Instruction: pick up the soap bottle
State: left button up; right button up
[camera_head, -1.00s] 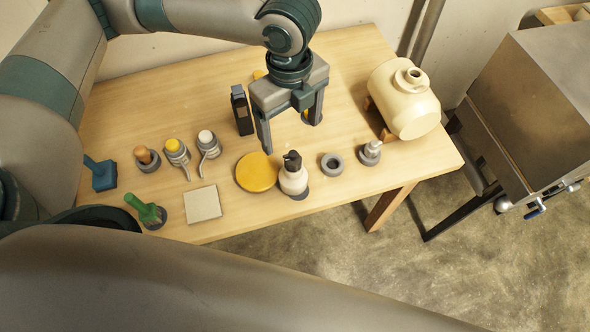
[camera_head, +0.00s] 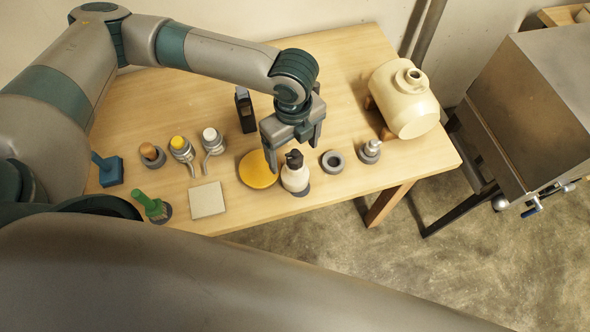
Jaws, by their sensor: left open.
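The soap bottle (camera_head: 295,178) is cream white with a black pump top and a dark grey base. It stands upright near the front edge of the wooden table. My left gripper (camera_head: 294,157) is open and points down. Its fingers are over the bottle's pump top, one on the left and one on the right and farther back in the picture. I cannot tell whether either finger touches the bottle. Nothing shows held in the jaws. My right gripper is not in view.
A yellow disc (camera_head: 257,171) lies just left of the bottle, and a grey ring (camera_head: 332,162) lies just right. A metal-topped dispenser (camera_head: 370,151) and a large cream jar (camera_head: 404,98) are farther right. A black box (camera_head: 245,110) stands behind. Brushes and a pale tile (camera_head: 207,200) are left.

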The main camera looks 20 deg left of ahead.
aim_at(295, 166)
pick_arm(q)
notch_tip(295, 166, down, 2)
jog(key=shift+f, duration=0.1)
jog(key=shift+f+p, duration=0.3)
jog(key=shift+f, duration=0.15)
jog(key=shift+f+p, duration=0.5)
jog(key=shift+p, duration=0.05)
jog(key=f+p, duration=0.1)
jog(key=f, duration=0.2)
jog(key=shift+d, duration=0.2)
jog(key=shift+f+p, duration=0.35)
jog(key=shift+f, duration=0.25)
jog(key=c, duration=1.3)
